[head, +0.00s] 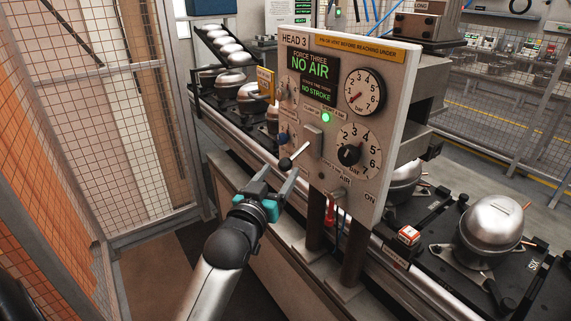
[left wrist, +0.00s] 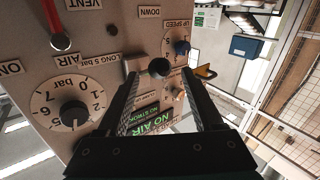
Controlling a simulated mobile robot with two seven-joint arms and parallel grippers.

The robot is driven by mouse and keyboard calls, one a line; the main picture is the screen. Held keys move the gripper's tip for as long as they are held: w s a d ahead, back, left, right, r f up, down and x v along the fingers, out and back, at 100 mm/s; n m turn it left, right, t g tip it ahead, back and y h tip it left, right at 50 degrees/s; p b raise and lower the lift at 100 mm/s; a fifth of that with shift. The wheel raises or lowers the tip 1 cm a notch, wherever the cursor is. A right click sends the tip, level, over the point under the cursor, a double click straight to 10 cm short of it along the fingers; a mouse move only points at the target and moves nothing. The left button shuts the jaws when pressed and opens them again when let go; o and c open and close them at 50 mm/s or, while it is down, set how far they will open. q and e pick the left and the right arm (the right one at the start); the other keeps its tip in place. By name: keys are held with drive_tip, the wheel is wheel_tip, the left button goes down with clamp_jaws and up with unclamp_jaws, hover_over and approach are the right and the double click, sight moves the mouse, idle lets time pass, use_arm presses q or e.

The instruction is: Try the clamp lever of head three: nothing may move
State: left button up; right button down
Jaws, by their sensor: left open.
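The head three panel (head: 300,185) stands upright, with a green-lettered display (head: 312,75) reading "NO AIR" and "NO STROKE". My left gripper (head: 279,171) is open just in front of the knob, with a finger on either side. In the left wrist view the knob (left wrist: 160,68) shows between the fingertips, with gaps visible on both sides. My right gripper is out of view.
The panel also carries a blue knob (head: 283,138), a lit green lamp (head: 326,117), an upper gauge (head: 364,92) and a lower dial (head: 357,150). Silver compressor shells (head: 490,228) sit on the line behind. A mesh fence (head: 120,120) stands at left; floor between is clear.

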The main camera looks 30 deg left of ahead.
sight(282, 167)
use_arm(q)
drive_tip(key=shift+x, duration=2.35)
drive_tip(key=c, duration=1)
clamp_jaws()
drive_tip(key=shift+r, duration=0.15)
